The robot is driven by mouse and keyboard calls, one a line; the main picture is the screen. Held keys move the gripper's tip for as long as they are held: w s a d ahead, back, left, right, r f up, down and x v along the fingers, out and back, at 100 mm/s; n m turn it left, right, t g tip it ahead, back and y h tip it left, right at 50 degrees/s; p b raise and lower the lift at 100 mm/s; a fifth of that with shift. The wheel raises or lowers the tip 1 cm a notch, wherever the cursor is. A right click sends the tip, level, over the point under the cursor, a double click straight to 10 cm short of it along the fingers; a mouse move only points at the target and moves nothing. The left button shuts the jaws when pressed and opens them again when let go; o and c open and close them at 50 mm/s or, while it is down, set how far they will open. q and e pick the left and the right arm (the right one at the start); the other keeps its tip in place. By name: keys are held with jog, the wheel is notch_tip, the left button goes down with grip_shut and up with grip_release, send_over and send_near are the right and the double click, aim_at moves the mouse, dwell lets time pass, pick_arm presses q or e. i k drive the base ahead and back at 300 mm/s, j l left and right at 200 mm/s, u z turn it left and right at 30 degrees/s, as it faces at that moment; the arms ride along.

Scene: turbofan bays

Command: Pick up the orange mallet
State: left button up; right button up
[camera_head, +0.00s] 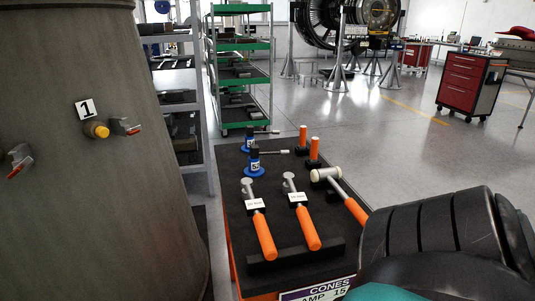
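A mallet (337,184) lies at the right side of a dark-topped cart (234,172). It has a cream-white head, a metal shaft and an orange handle. The head is toward the back left. The handle points front right, and its end is at the black arm part in front of it. That black, rounded part of my arm fills the lower right corner. Neither of my gripper's fingers shows in this view.
Two orange-handled tools with white labels (264,235) (309,229) lie left of the mallet, over a black block. Blue-based bottles (254,163) and upright orange handles (314,148) stand behind. A large grey cylinder (90,200) stands left. A red cabinet (463,82) is far right.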

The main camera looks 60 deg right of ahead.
aim_at(330, 175)
jog(key=z, duration=2.35)
